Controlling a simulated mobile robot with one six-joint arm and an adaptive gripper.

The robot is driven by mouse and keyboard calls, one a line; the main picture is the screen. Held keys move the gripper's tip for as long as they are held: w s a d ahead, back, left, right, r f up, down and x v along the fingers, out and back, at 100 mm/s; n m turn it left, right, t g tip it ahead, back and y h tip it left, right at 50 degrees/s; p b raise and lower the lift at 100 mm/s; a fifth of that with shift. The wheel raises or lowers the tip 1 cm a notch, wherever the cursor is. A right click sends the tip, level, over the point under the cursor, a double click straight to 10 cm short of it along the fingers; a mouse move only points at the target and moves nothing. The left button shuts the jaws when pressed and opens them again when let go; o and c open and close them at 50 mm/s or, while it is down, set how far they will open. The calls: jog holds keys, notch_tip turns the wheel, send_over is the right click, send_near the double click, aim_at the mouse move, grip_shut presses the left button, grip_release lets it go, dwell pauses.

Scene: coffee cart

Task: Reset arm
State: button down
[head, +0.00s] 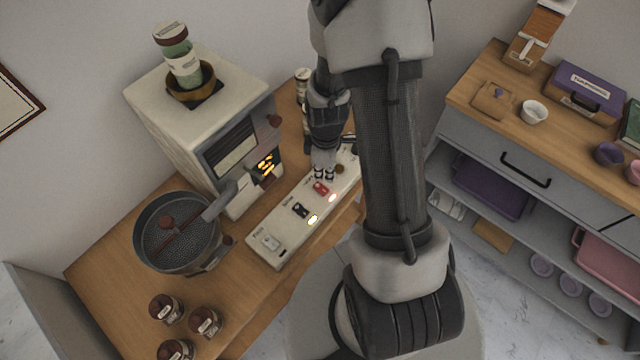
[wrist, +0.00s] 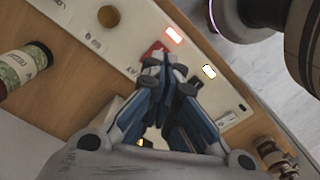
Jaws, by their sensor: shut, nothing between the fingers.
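My gripper (head: 324,172) is over the white switch panel (head: 268,221) on the wooden cart, close to the red switch (head: 320,188). In the wrist view my gripper (wrist: 165,68) has its fingertips together with nothing between them. The red switch shows just past the fingertips in the wrist view (wrist: 152,52), with a lit red light (wrist: 174,35) beside it. I cannot tell whether the fingertips touch the switch. A black switch (head: 300,210) and a pale switch (head: 271,242) are further along the panel. My arm hides part of the panel's far end.
A white coffee machine (head: 165,120) with a jar (head: 180,62) on top stands left of the panel. A round dark pot (head: 148,215) and several small jars (head: 204,321) are nearer. Shelves (head: 465,130) stand right.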

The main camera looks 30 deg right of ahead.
jog(key=s+a+r+m+t, duration=0.1)
jog(key=a+r+m, duration=0.15)
jog(key=r, duration=0.65)
jog(key=a+r+m+t, duration=0.1)
jog(key=a+r+m, duration=0.15)
jog(key=r, duration=0.75)
jog(key=s+a+r+m+t, duration=0.2)
jog(key=s+a+r+m, duration=0.3)
jog(key=s+r, duration=0.7)
jog(key=shift+s+a+t, duration=0.3)
jog(key=shift+a, duration=0.05)
